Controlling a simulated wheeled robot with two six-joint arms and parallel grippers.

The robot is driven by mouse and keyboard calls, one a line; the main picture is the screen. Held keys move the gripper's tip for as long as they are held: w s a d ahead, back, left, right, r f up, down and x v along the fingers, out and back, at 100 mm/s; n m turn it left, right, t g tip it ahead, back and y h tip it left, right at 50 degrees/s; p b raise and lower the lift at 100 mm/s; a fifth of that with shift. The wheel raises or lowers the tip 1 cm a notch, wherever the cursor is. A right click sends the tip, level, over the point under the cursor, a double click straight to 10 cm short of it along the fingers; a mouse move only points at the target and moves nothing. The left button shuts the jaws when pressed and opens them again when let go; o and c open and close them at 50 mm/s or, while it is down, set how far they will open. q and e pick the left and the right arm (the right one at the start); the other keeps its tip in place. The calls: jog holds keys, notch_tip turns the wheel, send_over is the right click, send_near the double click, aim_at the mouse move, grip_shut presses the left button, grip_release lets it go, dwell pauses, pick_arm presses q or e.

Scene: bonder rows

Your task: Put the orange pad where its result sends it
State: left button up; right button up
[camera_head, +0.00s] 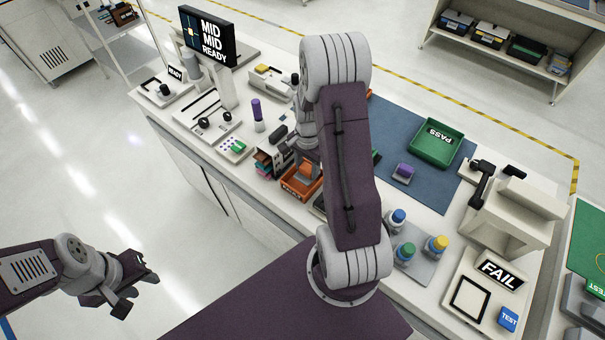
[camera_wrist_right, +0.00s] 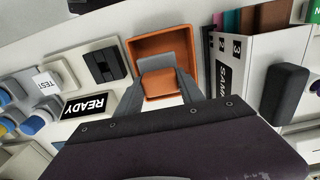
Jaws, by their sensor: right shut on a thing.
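An orange pad (camera_wrist_right: 158,84) is between the fingers of my right gripper (camera_wrist_right: 166,92) in the right wrist view. The gripper is shut on it, inside or just over an orange tray (camera_wrist_right: 185,46). In the head view the tray (camera_head: 289,187) carries a label I cannot read clearly, and my right arm hides part of it. The green PASS tray (camera_head: 424,155) stands on the blue mat (camera_head: 400,120) and looks empty. A FAIL sign (camera_head: 499,273) stands beside a black-framed square (camera_head: 470,300). A screen (camera_head: 207,38) reads MID MID READY. My left gripper (camera_head: 138,287) is open and empty, off the bench.
A rack (camera_wrist_right: 235,62) with coloured pads stands right beside the orange tray. A purple block (camera_head: 404,172) lies on the mat. A blue TEST button (camera_head: 508,318) is by the FAIL sign.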

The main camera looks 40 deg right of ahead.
aim_at(303, 176)
jog(key=shift+w+a+f, duration=0.35)
jog(key=shift+w+a, duration=0.05)
jog(key=shift+f, duration=2.1)
jog(key=o, duration=1.1)
jog(key=shift+f, duration=0.1)
